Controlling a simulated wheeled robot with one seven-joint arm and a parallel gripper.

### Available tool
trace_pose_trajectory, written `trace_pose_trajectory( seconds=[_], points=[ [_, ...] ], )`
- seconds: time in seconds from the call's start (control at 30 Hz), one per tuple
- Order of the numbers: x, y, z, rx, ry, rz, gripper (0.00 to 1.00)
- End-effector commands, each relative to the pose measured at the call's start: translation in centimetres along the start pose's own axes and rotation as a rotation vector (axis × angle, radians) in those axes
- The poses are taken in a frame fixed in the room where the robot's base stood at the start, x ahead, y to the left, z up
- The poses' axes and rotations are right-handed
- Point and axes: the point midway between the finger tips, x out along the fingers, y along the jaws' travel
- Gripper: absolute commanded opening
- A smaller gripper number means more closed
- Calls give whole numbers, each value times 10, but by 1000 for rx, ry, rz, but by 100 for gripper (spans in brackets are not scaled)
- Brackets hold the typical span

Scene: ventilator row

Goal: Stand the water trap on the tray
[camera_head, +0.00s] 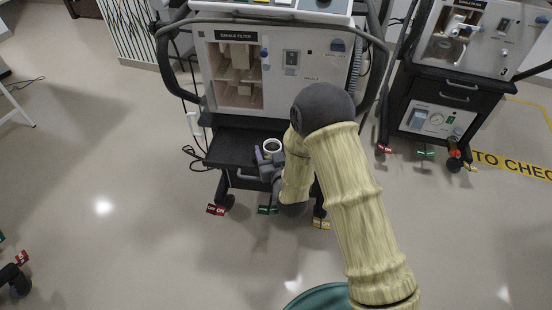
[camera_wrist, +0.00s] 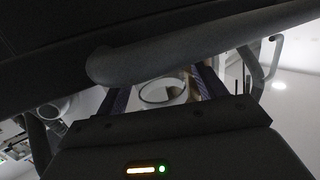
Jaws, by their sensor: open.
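The water trap (camera_head: 271,146) shows as a small white cup with a dark round mouth, upright at the black tray (camera_head: 228,150) low on the middle cart. In the wrist view the water trap (camera_wrist: 160,92) shows its pale rim between my fingers. My gripper (camera_head: 268,158) is open, with its purple-grey fingers on either side of the trap. My gripper (camera_wrist: 160,97) also shows in the wrist view. I cannot tell whether a finger touches the trap. The trap's base is hidden by my gripper, so its contact with the tray does not show clearly.
The cart's white cabinet (camera_head: 285,65) stands above and behind the tray. A thick dark bar (camera_wrist: 190,55) crosses close above my gripper in the wrist view. Another cart (camera_head: 445,90) stands at the right. The floor (camera_head: 110,170) at the left is mostly clear.

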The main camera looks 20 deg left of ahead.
Motion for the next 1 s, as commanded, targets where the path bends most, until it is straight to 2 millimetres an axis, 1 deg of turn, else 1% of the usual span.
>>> trace_pose_trajectory(
  seconds=[0.03, 0.17, 0.27, 0.6, 0.7, 0.8, 1.0],
  points=[
    [-2, 0, -3, 0, -1, 0, 70],
    [-17, 0, -1, 0, -4, 0, 70],
    [-33, 0, -2, 0, -4, -1, 70],
    [-97, 0, -1, 0, -5, -1, 70],
    [-110, 0, 0, 0, -3, 0, 70],
    [-118, 0, -1, 0, -2, 0, 70],
    [-120, 0, -1, 0, 0, 0, 70]
  ],
)
